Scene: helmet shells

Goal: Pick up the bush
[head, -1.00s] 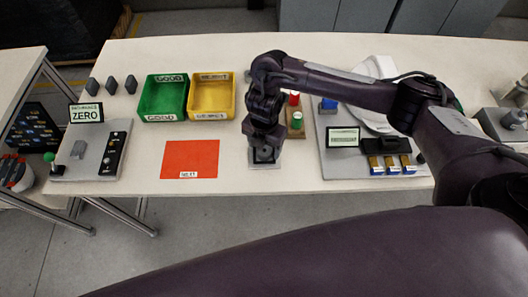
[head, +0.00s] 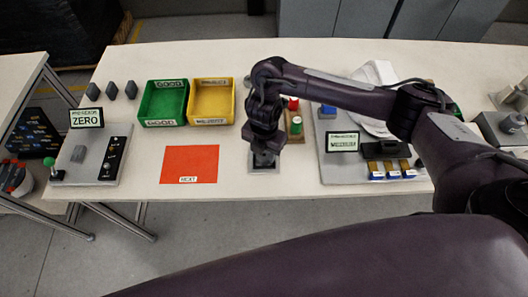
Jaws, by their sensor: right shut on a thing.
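My right gripper (head: 264,150) points down over a small light square pad (head: 254,168) near the table's front edge. It is shut on a small dark grey piece (head: 264,159), which looks like the bush. The fingers hide most of the piece, and I cannot tell whether it is clear of the pad. My left gripper is not in view.
A red mat (head: 190,163) lies left of the gripper. Green (head: 163,102) and yellow (head: 211,101) trays stand behind it. A block with red and green pegs (head: 295,125) is close right. A grey fixture board (head: 335,172) lies further right.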

